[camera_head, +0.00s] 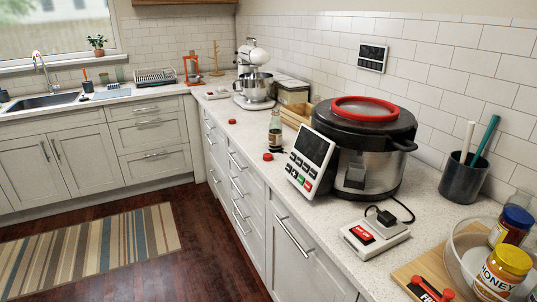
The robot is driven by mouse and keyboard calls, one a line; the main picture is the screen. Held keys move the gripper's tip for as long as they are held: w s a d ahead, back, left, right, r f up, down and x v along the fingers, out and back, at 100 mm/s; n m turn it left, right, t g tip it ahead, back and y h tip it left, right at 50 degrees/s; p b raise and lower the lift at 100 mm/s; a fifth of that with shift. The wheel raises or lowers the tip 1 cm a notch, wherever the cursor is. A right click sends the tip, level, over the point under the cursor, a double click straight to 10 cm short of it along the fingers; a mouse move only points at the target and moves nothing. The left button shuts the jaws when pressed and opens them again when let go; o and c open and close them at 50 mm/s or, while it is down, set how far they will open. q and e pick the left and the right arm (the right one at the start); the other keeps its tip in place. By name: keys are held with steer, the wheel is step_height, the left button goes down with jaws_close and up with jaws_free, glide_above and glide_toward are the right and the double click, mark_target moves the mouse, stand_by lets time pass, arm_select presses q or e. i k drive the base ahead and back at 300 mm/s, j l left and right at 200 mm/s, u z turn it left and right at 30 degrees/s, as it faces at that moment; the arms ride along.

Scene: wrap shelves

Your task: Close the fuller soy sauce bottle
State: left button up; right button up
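A small glass bottle (275,131) with a pale label stands upright on the right counter, just left of the large pressure cooker. Its neck looks uncapped; it seems to be a soy sauce bottle, but its fill level is hard to read. A small red cap (268,156) lies on the counter near its base, by the front edge. A second red cap (232,121) lies farther back near the edge. I cannot make out a second soy sauce bottle. Neither of my grippers is in view.
The pressure cooker (360,175) and its control panel (310,160) crowd the counter right of the bottle. A stand mixer (254,85) stands behind. A cutting board (408,276), glass bowl (453,264) and jars are near right. The floor (205,235) beside the rug (95,250) is clear.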

mark_target(277, 138)
steer(key=i+j, duration=1.1)
steer(key=z, duration=1.35)
